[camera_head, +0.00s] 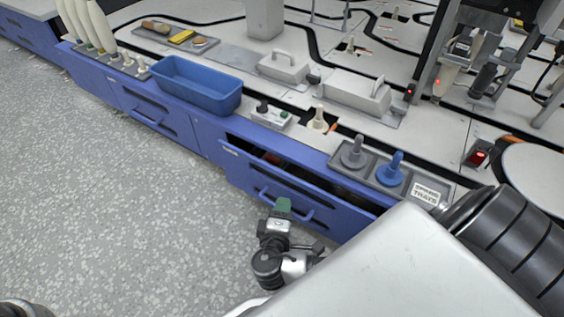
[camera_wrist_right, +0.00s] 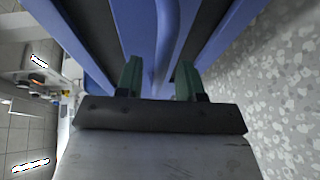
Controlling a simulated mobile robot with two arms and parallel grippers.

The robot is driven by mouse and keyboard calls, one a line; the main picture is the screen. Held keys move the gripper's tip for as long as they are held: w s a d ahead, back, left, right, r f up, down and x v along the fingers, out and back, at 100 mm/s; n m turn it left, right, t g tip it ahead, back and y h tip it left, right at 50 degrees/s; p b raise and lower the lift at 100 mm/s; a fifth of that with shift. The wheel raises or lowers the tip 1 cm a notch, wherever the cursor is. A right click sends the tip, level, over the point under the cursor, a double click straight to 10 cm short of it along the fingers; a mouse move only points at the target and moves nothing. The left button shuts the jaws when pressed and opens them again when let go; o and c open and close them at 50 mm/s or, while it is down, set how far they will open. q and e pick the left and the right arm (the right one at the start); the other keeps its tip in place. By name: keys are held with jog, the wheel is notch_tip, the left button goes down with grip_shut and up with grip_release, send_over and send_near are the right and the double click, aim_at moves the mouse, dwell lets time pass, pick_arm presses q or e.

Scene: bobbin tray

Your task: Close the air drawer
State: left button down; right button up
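A blue drawer (camera_head: 298,197) in the bench front is pulled partly out; its open top shows dark inside with some reddish contents. Its label is too small to read. Its blue bar handle (camera_head: 288,205) runs along the front and also shows in the right wrist view (camera_wrist_right: 166,40). My right gripper (camera_head: 283,206) is at the drawer front by the handle. In the right wrist view its two green fingers (camera_wrist_right: 158,78) stand apart, with the handle in line between them; I cannot tell whether they touch it. My left gripper is not in view.
Another blue drawer (camera_head: 150,112) to the left looks shut. On the bench stand a blue bin (camera_head: 197,84), a grey tray with a grey and a blue knobbed piece (camera_head: 390,170), and machinery. The speckled floor (camera_head: 110,210) in front is clear.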

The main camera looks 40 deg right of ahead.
grip_shut()
jog(key=d, duration=0.1)
jog(key=w+d+p, duration=0.1)
jog(key=d, duration=0.2)
jog(key=shift+w, duration=0.35)
grip_release()
